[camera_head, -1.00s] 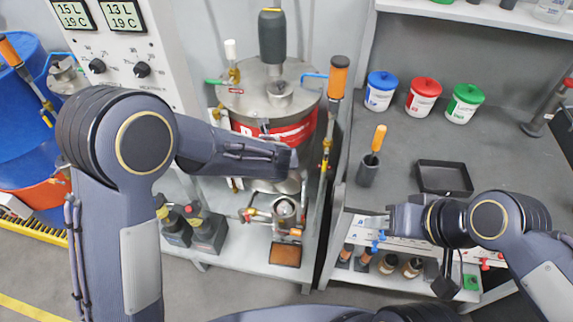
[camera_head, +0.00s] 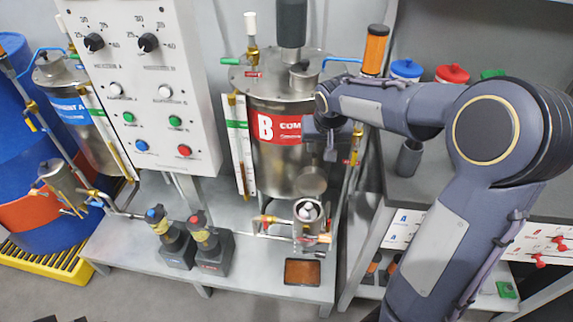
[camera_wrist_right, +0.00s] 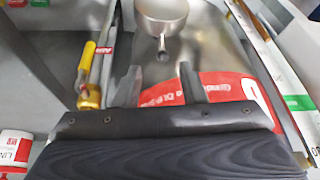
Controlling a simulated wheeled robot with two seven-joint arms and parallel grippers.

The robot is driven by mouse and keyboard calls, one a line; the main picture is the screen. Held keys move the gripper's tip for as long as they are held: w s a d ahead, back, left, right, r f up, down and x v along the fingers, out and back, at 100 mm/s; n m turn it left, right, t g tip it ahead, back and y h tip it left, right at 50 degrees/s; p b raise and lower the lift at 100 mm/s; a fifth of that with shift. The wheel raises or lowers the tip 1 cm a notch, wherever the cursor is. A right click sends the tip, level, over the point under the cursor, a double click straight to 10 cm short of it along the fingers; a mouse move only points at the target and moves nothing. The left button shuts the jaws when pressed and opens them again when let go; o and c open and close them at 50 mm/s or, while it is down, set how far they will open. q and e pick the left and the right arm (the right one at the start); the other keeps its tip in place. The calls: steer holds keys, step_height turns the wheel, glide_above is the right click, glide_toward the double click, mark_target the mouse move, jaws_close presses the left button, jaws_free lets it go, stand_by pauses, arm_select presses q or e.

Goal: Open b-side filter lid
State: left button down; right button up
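The B-side filter housing (camera_head: 308,215) is a small metal canister below the B tank (camera_head: 285,170). Its top shows a round opening with something pale inside. A round metal disc (camera_head: 311,182) stands above and behind it and looks like its lid, swung up; it also shows in the right wrist view as a round piece with a handle (camera_wrist_right: 163,18). My right gripper (camera_head: 332,152) is in front of the B tank's red label, above the disc. Its two fingers (camera_wrist_right: 158,85) are apart with nothing between them.
A valve pipe (camera_head: 352,155) runs close on the right of the tank, and a level gauge (camera_head: 240,145) on its left. Two dark pumps (camera_head: 205,245) stand left of the filter, and a brown tray (camera_head: 302,272) lies in front. The control cabinet (camera_head: 150,100) is further left.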

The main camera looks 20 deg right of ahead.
mark_target(315, 156)
steer(key=shift+w+a+f, duration=0.1)
steer(key=shift+w+f, duration=0.4)
steer(key=shift+f, duration=0.15)
steer(key=x, duration=0.7)
steer(key=shift+b, duration=0.3)
steer(key=shift+r, duration=0.1)
steer(key=shift+c, duration=0.3)
jaws_close()
